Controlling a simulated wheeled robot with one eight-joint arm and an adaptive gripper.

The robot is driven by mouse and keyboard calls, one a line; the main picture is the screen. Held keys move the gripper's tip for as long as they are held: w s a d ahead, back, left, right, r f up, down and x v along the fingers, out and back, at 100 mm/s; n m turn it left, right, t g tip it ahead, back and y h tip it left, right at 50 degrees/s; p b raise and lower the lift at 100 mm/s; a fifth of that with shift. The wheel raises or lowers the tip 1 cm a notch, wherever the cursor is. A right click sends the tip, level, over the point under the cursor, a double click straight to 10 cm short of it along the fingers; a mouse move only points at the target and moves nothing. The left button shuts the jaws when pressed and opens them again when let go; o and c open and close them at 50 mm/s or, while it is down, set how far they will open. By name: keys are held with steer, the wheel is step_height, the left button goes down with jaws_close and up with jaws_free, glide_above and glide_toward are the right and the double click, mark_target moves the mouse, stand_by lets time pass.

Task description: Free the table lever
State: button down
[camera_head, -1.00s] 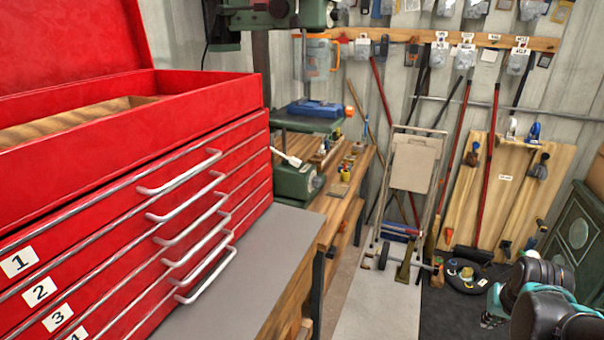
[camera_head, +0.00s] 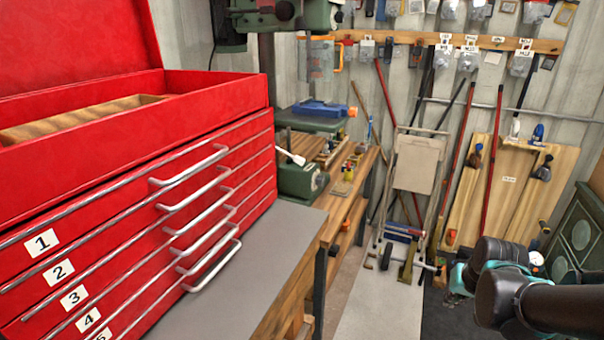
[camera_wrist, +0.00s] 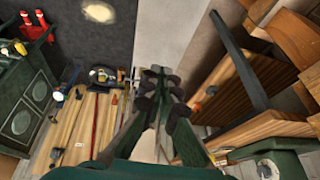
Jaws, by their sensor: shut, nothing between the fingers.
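A green drill press (camera_head: 264,80) stands on the wooden bench behind the red tool chest. A short lever with a pale grip (camera_head: 290,156) sticks out to the left beside its lower green housing (camera_head: 299,181). I cannot tell from its look whether this is the table lever or what blocks it. A blue vise-like tool (camera_head: 318,109) sits on the press table (camera_head: 308,122). My gripper (camera_wrist: 160,75) is shut and empty in the wrist view, over the floor and apart from the press. A green machine part (camera_wrist: 270,158) shows at its lower right.
The red tool chest (camera_head: 130,200) with numbered drawers and jutting handles fills the left, on a grey top (camera_head: 235,270). A hand truck (camera_head: 415,165) stands past the bench. A green cabinet (camera_head: 580,235) is at the right.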

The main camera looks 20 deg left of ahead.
steer(key=w+a+r+m+y, duration=0.2)
steer(key=w+a+m+y, duration=0.4)
steer(key=a, duration=0.7)
steer(key=w+a+r+m+g+y, duration=0.1)
steer(key=w+a+r+m+y, duration=0.2)
steer(key=w+a+m+y, duration=0.3)
steer(key=w+a+r+m+g+y, duration=0.1)
steer(key=w+a+r+m+y, duration=0.2)
steer(key=w+a+y, duration=0.9)
steer(key=w+a+m, duration=0.2)
steer(key=a+m, duration=0.1)
steer(key=a, duration=0.6)
steer(key=shift+w+a+r+m, duration=0.2)
steer(key=shift+w+a+m, duration=0.05)
steer(key=shift+a+m, duration=0.1)
steer(key=x, duration=1)
steer(key=shift+s, duration=0.1)
